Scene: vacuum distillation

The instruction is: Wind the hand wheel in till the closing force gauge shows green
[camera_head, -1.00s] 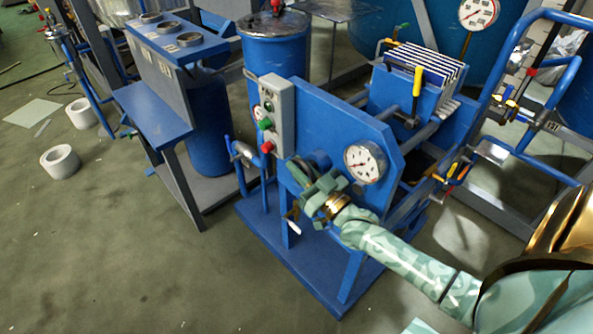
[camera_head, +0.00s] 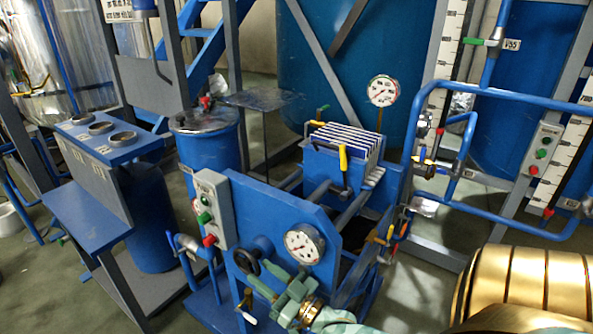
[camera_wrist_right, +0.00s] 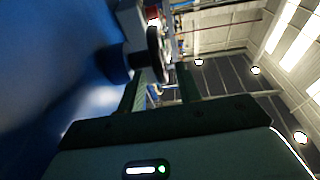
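The dark hand wheel (camera_head: 247,262) stands on its hub at the front of the blue press plate (camera_head: 275,213). It also shows in the right wrist view (camera_wrist_right: 157,52), edge-on near the top middle. The white closing force gauge (camera_head: 304,244) is right of the wheel; its reading is too small to tell. My right gripper (camera_head: 264,281) is just in front of and below the wheel. In the wrist view its fingers (camera_wrist_right: 162,88) are spread apart, with the rim beyond or between their tips; contact cannot be told. My left gripper is not in view.
A grey button box (camera_head: 214,209) is on the plate's left edge. Pipes with a valve (camera_head: 187,242) stand left of the wheel. White filter plates (camera_head: 347,141) sit behind. A blue tube railing (camera_head: 500,92) is at the right. Floor shows at lower left.

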